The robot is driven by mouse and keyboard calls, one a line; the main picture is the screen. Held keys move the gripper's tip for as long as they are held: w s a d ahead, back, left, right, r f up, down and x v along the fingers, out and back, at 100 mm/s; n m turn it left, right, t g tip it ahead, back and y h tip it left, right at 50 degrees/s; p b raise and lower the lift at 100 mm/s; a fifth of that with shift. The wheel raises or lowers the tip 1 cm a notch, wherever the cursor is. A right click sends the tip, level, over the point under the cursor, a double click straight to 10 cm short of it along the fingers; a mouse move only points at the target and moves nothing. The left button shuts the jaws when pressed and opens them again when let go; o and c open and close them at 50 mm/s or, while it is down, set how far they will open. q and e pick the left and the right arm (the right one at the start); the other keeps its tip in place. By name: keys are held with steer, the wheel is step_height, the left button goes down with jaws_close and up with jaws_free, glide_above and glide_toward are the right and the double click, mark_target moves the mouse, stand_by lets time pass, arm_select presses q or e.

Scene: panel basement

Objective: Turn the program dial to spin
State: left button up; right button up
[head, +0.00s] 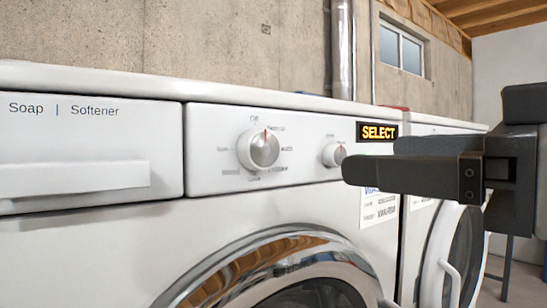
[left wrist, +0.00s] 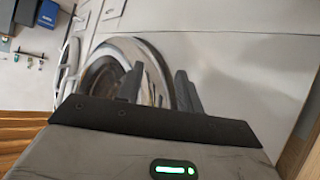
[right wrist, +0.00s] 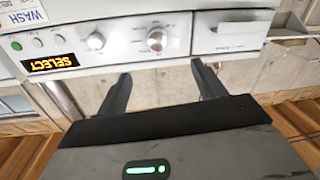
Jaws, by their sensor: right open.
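The program dial (head: 263,149) is the larger silver knob on the washer's white front panel, ringed by small labels too blurred to read surely. Its red mark points up, slightly right. It also shows in the right wrist view (right wrist: 156,40). My right gripper (head: 370,159) is open and empty, to the right of the dial and apart from it. In the right wrist view (right wrist: 161,68) its fingers point toward the panel with the dial between and beyond their tips. My left gripper (left wrist: 160,69) shows only in its wrist view, fingers apart and empty, before the round washer door (left wrist: 120,70).
A smaller knob (head: 333,154) sits right of the dial, close to my right fingertip in the picture. A lit display (head: 379,132) reads SELECT. The soap drawer (head: 80,150) is at the left. A second machine (head: 440,250) stands at the right.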

steer(key=p, duration=0.8)
glide_toward(266, 149)
steer(key=p+x, duration=0.2)
steer(key=x, duration=0.6)
steer(key=shift+w+a, duration=0.25)
arm_select(q)
steer(key=r, duration=0.1)
steer(key=a+r, duration=0.1)
steer(key=r+g+y, duration=0.1)
steer(key=shift+s+a+r+m, duration=0.15)
steer(key=shift+s+r+m, duration=0.1)
steer(key=shift+s+m, duration=0.05)
arm_select(e)
steer(key=c, duration=1)
